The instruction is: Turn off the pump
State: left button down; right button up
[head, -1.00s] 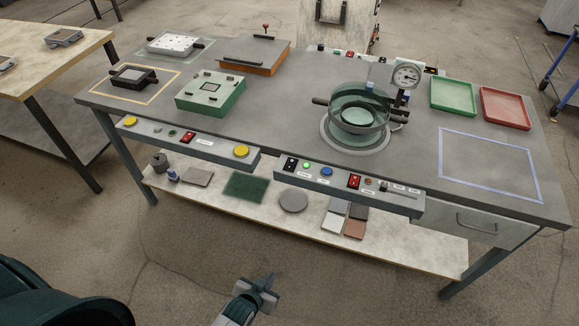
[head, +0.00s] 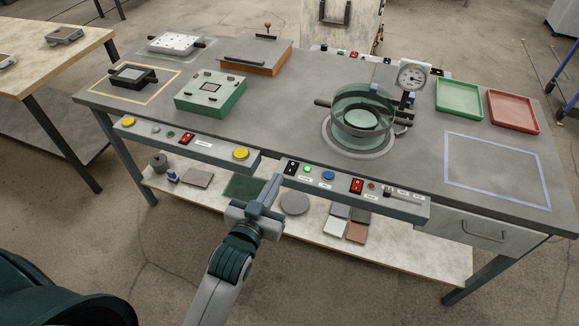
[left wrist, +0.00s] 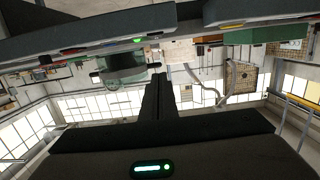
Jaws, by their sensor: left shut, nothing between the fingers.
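The right control panel (head: 345,190) runs along the table's front edge. It carries a black rocker switch (head: 291,168), a lit green lamp (head: 307,169), a blue button (head: 328,175), a red rocker switch (head: 356,186), a small dim reddish lamp (head: 372,188) and a slider. The labels are too small to read, so I cannot tell which control belongs to the pump. My left gripper (head: 273,186) is shut and empty, its tips just left of and in front of the black switch, apparently not touching. In the left wrist view the shut fingers (left wrist: 158,98) point toward the room below the panel's lamp (left wrist: 140,40).
A glass chamber (head: 362,112) with a gauge (head: 411,76) stands behind the panel. The left panel (head: 205,147) has yellow buttons and a red switch. A lower shelf (head: 400,250) holds several plates. Green (head: 459,97) and red (head: 512,110) trays sit at the right.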

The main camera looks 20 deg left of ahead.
aim_at(289, 173)
jog(key=shift+s, duration=0.1)
